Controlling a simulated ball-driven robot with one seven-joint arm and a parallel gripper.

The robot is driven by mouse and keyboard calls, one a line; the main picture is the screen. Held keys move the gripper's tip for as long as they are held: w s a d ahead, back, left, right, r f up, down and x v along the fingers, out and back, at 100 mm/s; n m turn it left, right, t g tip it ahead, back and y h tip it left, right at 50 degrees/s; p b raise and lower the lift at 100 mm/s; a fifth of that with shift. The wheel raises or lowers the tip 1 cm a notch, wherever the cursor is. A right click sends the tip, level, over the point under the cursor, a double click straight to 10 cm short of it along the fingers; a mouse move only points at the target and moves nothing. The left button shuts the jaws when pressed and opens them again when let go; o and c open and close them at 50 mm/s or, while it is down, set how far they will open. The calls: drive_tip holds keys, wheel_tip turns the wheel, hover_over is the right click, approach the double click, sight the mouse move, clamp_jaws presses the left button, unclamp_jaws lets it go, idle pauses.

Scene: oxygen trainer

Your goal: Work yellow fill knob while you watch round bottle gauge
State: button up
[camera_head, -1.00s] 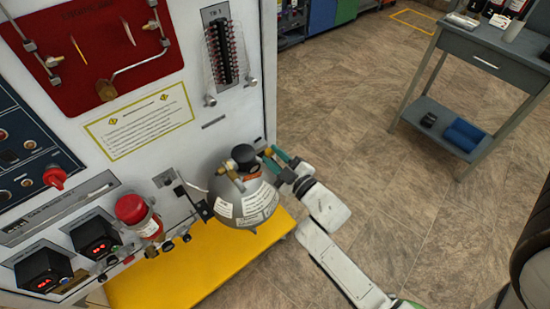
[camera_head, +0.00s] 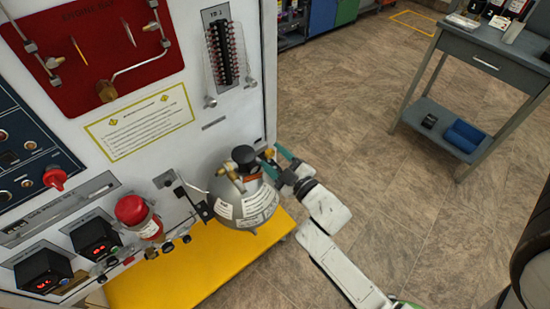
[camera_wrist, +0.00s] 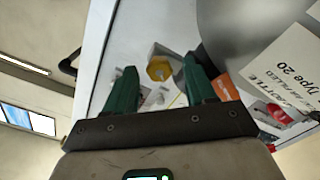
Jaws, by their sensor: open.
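The round grey bottle (camera_head: 247,203), with white labels, hangs at the panel's lower right side; its curved side also fills the upper right of the wrist view (camera_wrist: 232,28). A black round part, seemingly the gauge (camera_head: 244,154), sits on its top; I cannot read its face. The yellow fill knob (camera_wrist: 159,68) appears between my green fingertips in the wrist view, and is small beside the bottle's top in the head view (camera_head: 268,153). My gripper (camera_wrist: 160,76) is open, with a gap visible on both sides of the knob. Contact is not visible.
The white panel (camera_head: 135,125) carries a red cylinder knob (camera_head: 131,209), black display boxes (camera_head: 96,235) and small fittings near the bottle. A yellow platform (camera_head: 185,268) lies below. A grey workbench (camera_head: 480,60) stands at the upper right. The floor between is clear.

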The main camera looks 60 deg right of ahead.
drive_tip(key=v, duration=1)
drive_tip(key=shift+s+b, duration=0.35)
drive_tip(key=shift+b, duration=0.05)
idle(5.3)
